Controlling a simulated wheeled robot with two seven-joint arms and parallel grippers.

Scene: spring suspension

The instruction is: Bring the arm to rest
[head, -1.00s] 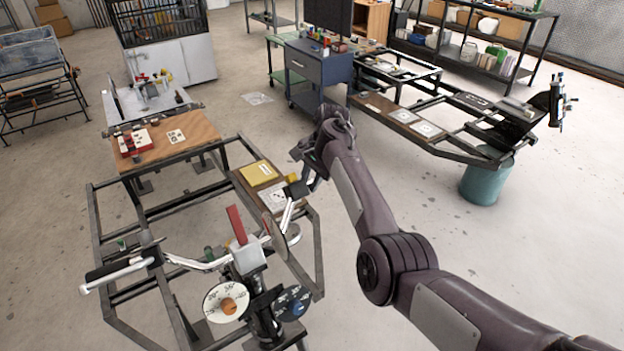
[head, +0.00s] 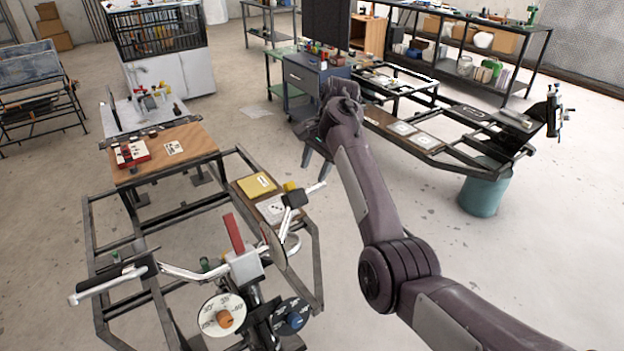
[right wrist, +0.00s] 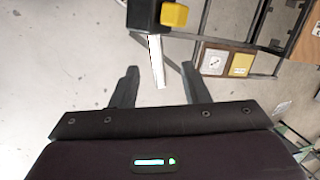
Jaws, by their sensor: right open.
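My right gripper (head: 317,156) is open and empty above the floor, up and to the right of the handlebar (head: 195,273) in the head view. Its two spread fingers (right wrist: 157,84) show in the right wrist view. Beyond them there, a pale lever (right wrist: 157,62) with a black mount and a yellow block (right wrist: 174,15) appears between the fingertips. In the head view the yellow block (head: 291,187) sits by the right end of the handlebar. No contact shows between the fingers and the lever. My left gripper is not in view.
A metal frame (head: 316,262) surrounds the handlebar and its dials (head: 222,315). A yellow panel (head: 256,185) lies on the frame. A blue cabinet (head: 318,85), a second frame and a teal bin (head: 484,188) stand behind and right.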

